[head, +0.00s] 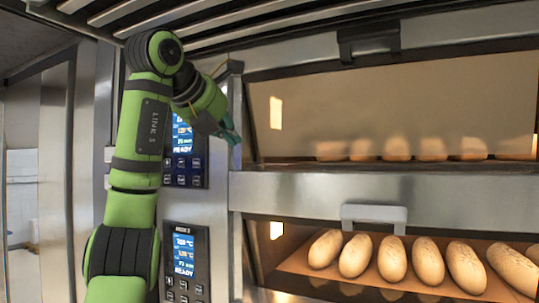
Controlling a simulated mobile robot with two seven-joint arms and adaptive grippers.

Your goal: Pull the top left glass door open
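The upper glass door (390,105) fills the right half of the head view, a wide brownish pane in a metal frame. A dark handle (369,43) sits at its top edge. A row of loaves shows dimly along the bottom of the pane. My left gripper (231,129) is at the left edge of this door's frame, left of and lower than the handle, apart from it. Its teal fingers point down and right, partly hidden by the wrist, so their opening cannot be told. My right gripper is out of view.
Below is a second deck with a light grey handle (374,215) and several loaves (392,259) behind its glass. Control panels (185,265) stand left of the decks, one partly behind my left arm. Metal slats (250,27) run overhead.

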